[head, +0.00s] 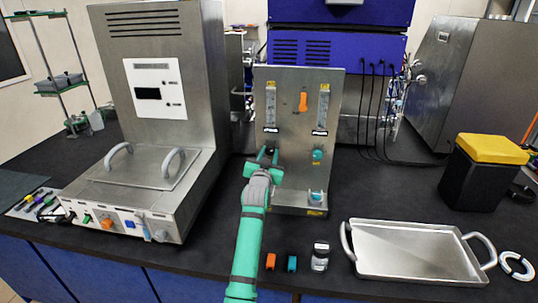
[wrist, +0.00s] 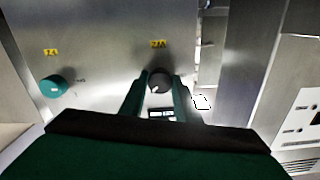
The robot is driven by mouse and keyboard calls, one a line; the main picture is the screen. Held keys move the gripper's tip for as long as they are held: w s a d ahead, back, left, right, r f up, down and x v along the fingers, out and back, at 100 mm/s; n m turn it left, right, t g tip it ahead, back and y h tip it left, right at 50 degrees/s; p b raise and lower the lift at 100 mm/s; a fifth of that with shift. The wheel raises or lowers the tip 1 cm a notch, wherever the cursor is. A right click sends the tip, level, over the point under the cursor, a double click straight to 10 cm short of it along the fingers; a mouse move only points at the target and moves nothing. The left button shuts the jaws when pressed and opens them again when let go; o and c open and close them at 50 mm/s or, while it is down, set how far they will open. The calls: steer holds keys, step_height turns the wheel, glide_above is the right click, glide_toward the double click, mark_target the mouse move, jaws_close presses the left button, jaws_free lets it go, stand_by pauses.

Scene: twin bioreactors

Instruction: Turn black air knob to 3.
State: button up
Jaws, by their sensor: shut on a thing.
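The black air knob (wrist: 160,82) is round and sits on the steel panel, between my gripper's two green fingers in the wrist view. My gripper (wrist: 160,92) is shut on this knob, with one finger on each side. In the head view my gripper (head: 264,158) is at the lower left of the upright steel panel (head: 290,90) and hides the knob. A yellow label (wrist: 158,44) is by the knob in the wrist view, too small to read. I cannot tell which number the knob points to.
A teal knob (head: 317,155) is on the same panel, and shows in the wrist view (wrist: 55,86). Two flow tubes and an orange piece (head: 303,101) are higher up. A steel machine (head: 160,80) stands left; a steel tray (head: 410,250) lies at front right.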

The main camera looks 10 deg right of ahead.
steer(key=m, duration=0.4)
steer(key=shift+a+m, duration=0.1)
steer(key=shift+m, duration=0.2)
steer(key=m, duration=0.4)
steer(key=shift+m, duration=0.3)
steer(key=o, duration=1)
steer(key=shift+d, duration=0.2)
steer(key=shift+o, duration=0.2)
steer(key=v, duration=1)
steer(key=shift+s+a, duration=0.15)
steer(key=shift+s, duration=0.25)
